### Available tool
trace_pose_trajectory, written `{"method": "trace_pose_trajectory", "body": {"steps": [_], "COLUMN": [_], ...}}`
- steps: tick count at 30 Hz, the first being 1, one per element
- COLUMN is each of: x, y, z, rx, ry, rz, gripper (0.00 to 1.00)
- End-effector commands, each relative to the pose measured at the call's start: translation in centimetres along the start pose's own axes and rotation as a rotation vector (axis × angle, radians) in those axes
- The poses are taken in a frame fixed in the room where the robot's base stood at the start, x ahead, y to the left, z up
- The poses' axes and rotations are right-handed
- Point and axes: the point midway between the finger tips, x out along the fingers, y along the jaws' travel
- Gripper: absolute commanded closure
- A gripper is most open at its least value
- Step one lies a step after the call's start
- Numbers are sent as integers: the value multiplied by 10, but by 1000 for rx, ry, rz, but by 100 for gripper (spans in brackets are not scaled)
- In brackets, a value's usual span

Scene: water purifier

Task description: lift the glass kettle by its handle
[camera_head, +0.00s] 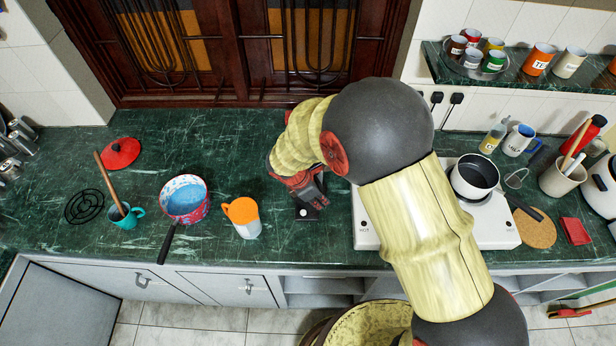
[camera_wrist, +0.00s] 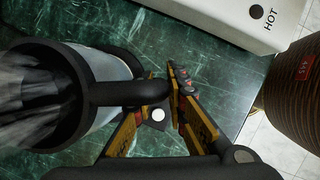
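The glass kettle (camera_wrist: 108,68) fills the left of the wrist view. It has a clear wall, a thick black rim and a black handle (camera_wrist: 125,92) that reaches right. My gripper (camera_wrist: 160,95) is open, with a gap between its two orange-and-black fingers. The handle's end lies over the left finger and by the gap; whether it touches a finger I cannot tell. In the head view my gripper (camera_head: 309,190) is low over the green counter, and my arm hides the kettle. A black piece with a white round spot (camera_head: 304,213) shows just below the gripper.
A white unit marked HOT (camera_head: 368,236) stands right of my gripper, bearing a pot (camera_head: 474,178). An orange-and-white mug (camera_head: 243,217) and a red-patterned pan (camera_head: 185,200) stand to the left. The green counter (camera_head: 250,150) behind the mug is clear.

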Motion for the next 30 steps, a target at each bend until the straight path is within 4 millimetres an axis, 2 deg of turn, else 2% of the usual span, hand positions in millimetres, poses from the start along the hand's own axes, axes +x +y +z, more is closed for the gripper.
{"method": "trace_pose_trajectory", "body": {"steps": [6, 30], "x": [0, -2], "y": [0, 1], "z": [0, 0], "rx": [0, 2], "ry": [0, 0], "rz": [0, 3], "gripper": [100, 100]}}
